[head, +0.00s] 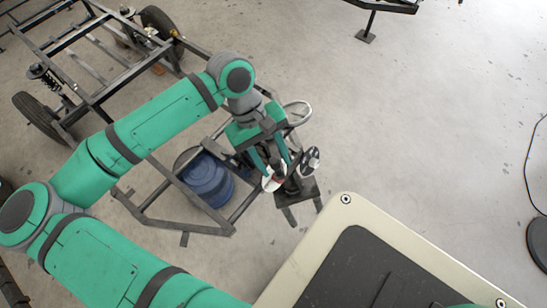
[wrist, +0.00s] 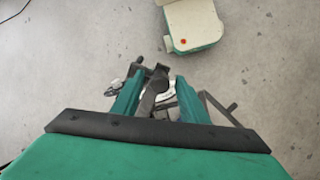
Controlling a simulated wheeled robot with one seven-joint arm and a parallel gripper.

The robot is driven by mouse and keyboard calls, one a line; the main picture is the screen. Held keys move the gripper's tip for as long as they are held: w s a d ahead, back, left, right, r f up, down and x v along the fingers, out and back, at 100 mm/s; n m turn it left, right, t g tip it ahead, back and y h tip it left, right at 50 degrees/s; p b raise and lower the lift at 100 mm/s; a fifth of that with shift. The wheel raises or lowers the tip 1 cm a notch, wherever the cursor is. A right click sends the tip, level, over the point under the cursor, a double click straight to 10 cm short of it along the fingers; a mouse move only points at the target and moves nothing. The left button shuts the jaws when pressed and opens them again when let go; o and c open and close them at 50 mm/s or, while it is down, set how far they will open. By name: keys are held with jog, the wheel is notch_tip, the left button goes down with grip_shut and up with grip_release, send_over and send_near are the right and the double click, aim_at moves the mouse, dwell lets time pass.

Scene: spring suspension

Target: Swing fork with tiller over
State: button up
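My gripper (head: 276,165) points down over a dark stand with a fork-like part (head: 292,184). In the wrist view, its two teal fingers (wrist: 159,78) are apart, with a dark bar (wrist: 150,98) between them. This bar looks like the tiller. A gap shows beside the bar, and no firm contact is visible. A pale disc with some red (head: 268,184) is at the fingertips. My arm and gripper hide much of the fork and tiller.
A blue drum (head: 206,180) stands inside a dark metal frame (head: 165,222) to the left. A wheeled chassis with springs (head: 95,55) is at the upper left. My pale base (head: 345,212) is at the lower right. The floor to the right is mostly clear.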

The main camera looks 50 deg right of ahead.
jog(key=v, duration=1)
jog(key=shift+r, duration=0.35)
jog(key=shift+w+d, duration=0.1)
